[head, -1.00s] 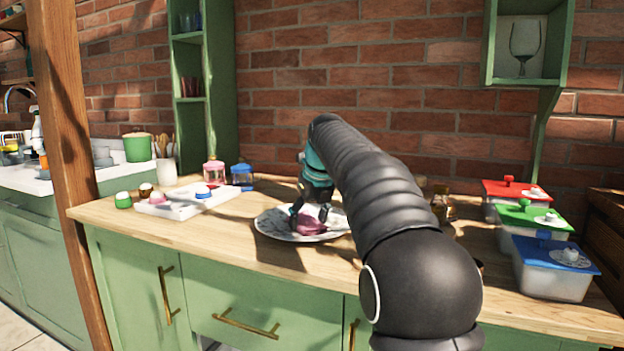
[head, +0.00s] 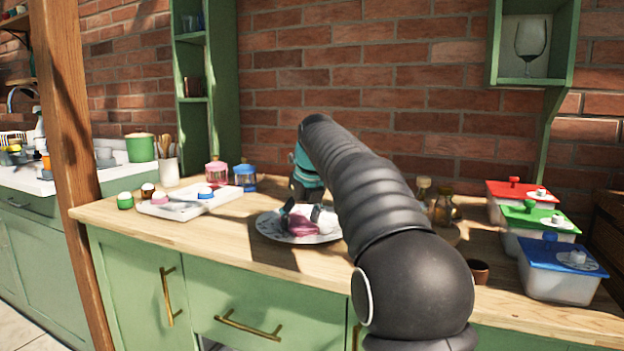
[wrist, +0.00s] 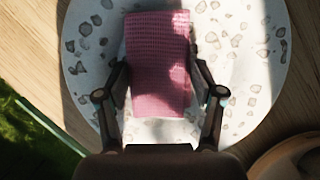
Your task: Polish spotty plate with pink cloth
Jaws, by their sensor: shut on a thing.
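The spotty plate (wrist: 245,50) is white with grey-brown ringed spots, and it lies flat on the wooden counter; it also shows in the head view (head: 268,228). The pink cloth (wrist: 158,60) is over the plate's middle in the wrist view. My gripper (wrist: 163,90) is shut on the cloth, one finger at each side of it, above the plate. In the head view the cloth (head: 301,227) shows low at the plate, partly covered by my fingers. Whether the cloth presses on the plate is hard to tell. Spots show on both sides of the cloth.
A white tray (head: 170,212) with coloured-lid jars stands to the left. A pink jar (head: 216,172) and a blue jar (head: 245,177) stand behind. Lidded containers (head: 560,262) and a small brown cup (head: 478,272) stand to the right. Bare counter lies in front of the plate.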

